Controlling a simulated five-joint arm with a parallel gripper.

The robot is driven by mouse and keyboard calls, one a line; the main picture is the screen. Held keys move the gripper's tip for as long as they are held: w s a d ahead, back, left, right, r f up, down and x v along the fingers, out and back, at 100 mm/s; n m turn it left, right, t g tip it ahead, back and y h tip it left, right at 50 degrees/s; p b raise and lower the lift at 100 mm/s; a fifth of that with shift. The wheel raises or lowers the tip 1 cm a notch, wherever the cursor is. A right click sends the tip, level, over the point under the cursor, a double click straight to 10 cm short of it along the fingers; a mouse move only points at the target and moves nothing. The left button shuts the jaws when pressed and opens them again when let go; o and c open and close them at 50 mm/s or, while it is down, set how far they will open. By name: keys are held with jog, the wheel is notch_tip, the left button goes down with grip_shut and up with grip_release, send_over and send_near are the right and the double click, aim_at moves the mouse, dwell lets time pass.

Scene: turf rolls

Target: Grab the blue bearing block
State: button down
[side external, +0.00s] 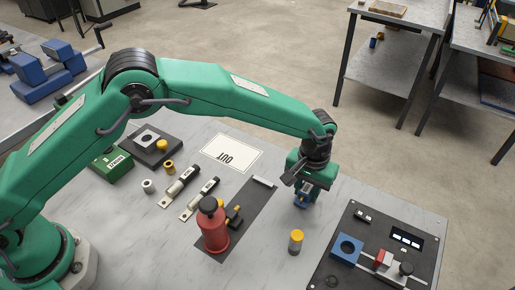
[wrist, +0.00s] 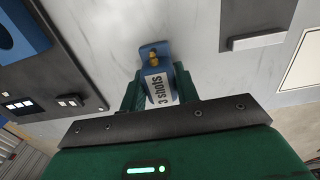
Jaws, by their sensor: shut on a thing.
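My gripper (side external: 302,187) is low over the bench, right of the sheet marked "OUT". It is shut on a small blue block (side external: 302,201). In the wrist view, the blue block (wrist: 147,52) sits between the green fingers of my gripper (wrist: 157,85). Another blue block with a round hole (side external: 347,247) sits on the dark panel at the right.
The dark panel (side external: 385,225) also carries displays and a red and white part. A yellow-topped cylinder (side external: 296,242) stands near my gripper. A red bottle (side external: 212,228) stands on a dark strip (side external: 255,206). Labelled tools, a green box (side external: 110,165) and a dark plate lie left.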

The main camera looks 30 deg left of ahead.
aim_at(308, 190)
jog(key=shift+r, duration=0.7)
jog(key=r, duration=0.3)
jog(key=shift+s+d+r, duration=0.1)
jog(key=shift+s+d, duration=0.15)
jog(key=shift+s, duration=0.15)
jog(key=s+d+r, duration=0.4)
jog(key=s+r, duration=0.2)
jog(key=s, duration=0.4)
jog(key=shift+r, duration=0.15)
jog(key=shift+a, duration=0.1)
